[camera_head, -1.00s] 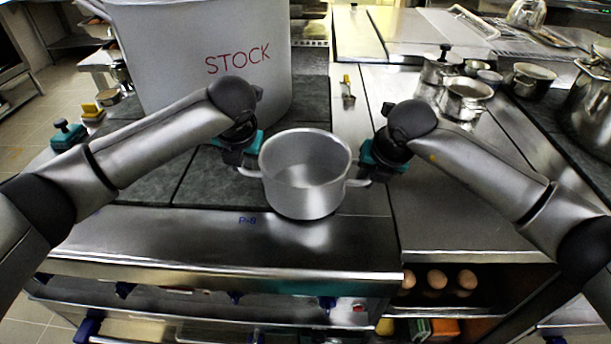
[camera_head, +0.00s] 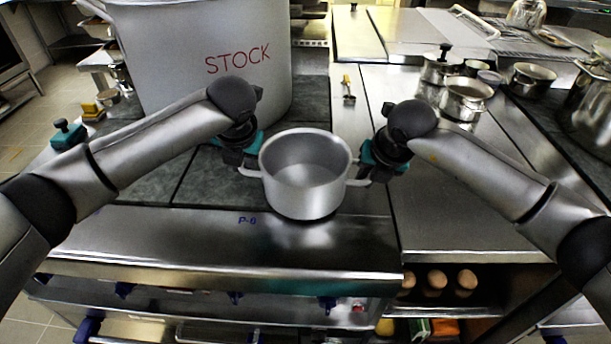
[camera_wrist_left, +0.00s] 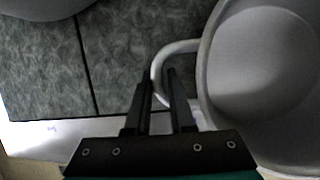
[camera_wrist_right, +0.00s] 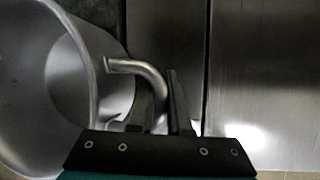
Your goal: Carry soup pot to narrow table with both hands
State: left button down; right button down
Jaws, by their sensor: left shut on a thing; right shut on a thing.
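The soup pot (camera_head: 304,188) is a plain silver pot with two side handles, upright and empty, at the front of the stove top in the head view. My left gripper (camera_head: 246,170) is shut on its left handle. The left wrist view shows the fingers (camera_wrist_left: 162,92) around that handle, with the pot (camera_wrist_left: 262,80) to the right. My right gripper (camera_head: 364,176) is shut on the right handle. The right wrist view shows its fingers (camera_wrist_right: 160,100) around that handle, with the pot (camera_wrist_right: 85,85) to the left. I cannot tell whether the pot's base touches the surface. No narrow table is clearly identifiable.
A huge pot marked STOCK (camera_head: 215,55) stands behind my left arm. Small pots (camera_head: 465,98) stand on the steel counter (camera_head: 450,200) at the right. Eggs (camera_head: 436,283) sit on a shelf below. A small yellow-handled utensil (camera_head: 347,88) lies behind the pot.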

pick_arm(q)
jog(key=shift+a+r, duration=0.1)
jog(key=shift+a, duration=0.15)
pick_arm(e)
jog(key=shift+w+d+r, duration=0.1)
jog(key=shift+w+d, duration=0.05)
jog(key=shift+d, duration=0.15)
